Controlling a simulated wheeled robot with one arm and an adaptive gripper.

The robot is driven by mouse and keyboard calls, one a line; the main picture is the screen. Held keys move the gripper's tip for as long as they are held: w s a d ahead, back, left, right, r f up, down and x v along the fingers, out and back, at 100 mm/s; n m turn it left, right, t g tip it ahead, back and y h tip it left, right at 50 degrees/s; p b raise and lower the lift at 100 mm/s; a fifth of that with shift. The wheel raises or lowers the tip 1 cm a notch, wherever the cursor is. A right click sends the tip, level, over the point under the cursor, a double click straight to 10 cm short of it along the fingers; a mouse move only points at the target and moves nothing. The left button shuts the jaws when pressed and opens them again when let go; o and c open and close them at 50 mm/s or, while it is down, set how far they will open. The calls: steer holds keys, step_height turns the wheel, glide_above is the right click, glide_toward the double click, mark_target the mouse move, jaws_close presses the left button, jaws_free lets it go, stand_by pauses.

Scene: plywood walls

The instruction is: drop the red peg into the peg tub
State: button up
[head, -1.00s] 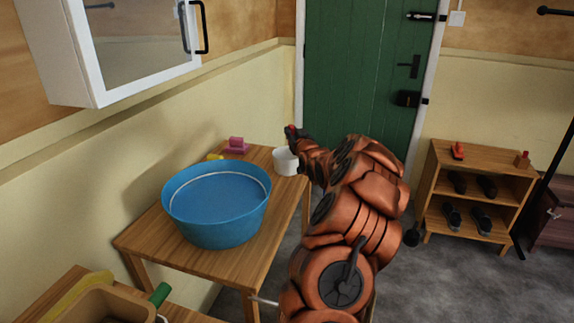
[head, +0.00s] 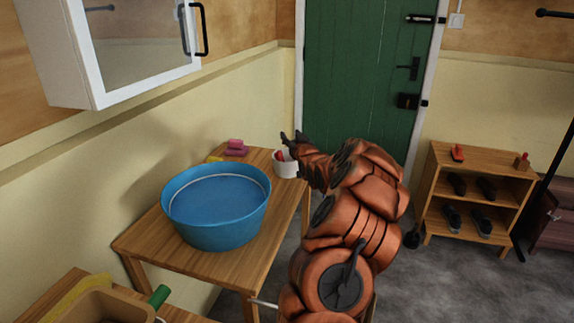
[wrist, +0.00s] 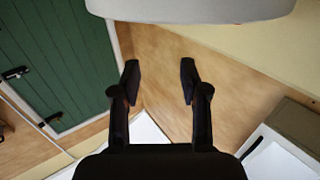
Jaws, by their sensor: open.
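The white peg tub (head: 286,170) stands at the far end of the wooden table. The red peg (head: 281,156) is inside it, its top end showing above the rim at the left; its lower part is hidden. My gripper (head: 291,137) is open and empty, just above the tub. In the wrist view my gripper (wrist: 160,72) shows its two fingers apart with nothing between them. Part of the pale tub (wrist: 190,9) fills the top edge there.
A large blue basin (head: 217,235) takes up much of the wooden table (head: 245,266). Pink blocks (head: 236,147) and a yellow item (head: 215,159) lie behind it. A wall cabinet (head: 125,50) hangs at the upper left. A shoe rack (head: 470,195) stands at right by the green door (head: 360,75).

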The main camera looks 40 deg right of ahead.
steer(key=v, duration=1.2)
stand_by(0.6)
